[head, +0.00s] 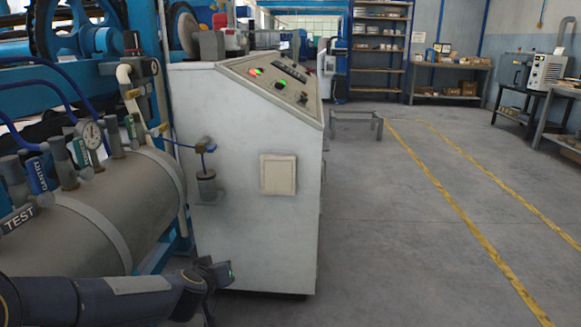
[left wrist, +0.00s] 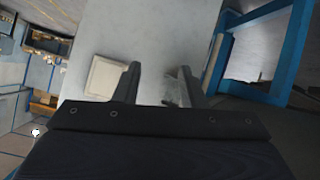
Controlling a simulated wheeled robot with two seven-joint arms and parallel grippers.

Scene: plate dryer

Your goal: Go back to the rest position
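My left arm comes in at the lower left of the head view, with its gripper (head: 218,276) low in front of the bottom of the white control cabinet (head: 240,225). In the left wrist view my left gripper (left wrist: 160,69) has its two fingers apart, with nothing held between them. The cabinet's white side (left wrist: 150,35) fills the background beyond the fingers. A square cream panel (head: 278,174) on the cabinet also shows left of the fingers in the left wrist view (left wrist: 107,77). My right gripper is not in either view.
A grey tank (head: 120,205) with a gauge (head: 92,135), valves and blue hoses stands close on the left. Blue machine framing (left wrist: 255,50) is near the gripper. Open floor with yellow lines (head: 455,210) lies to the right. Shelves and workbenches stand far back.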

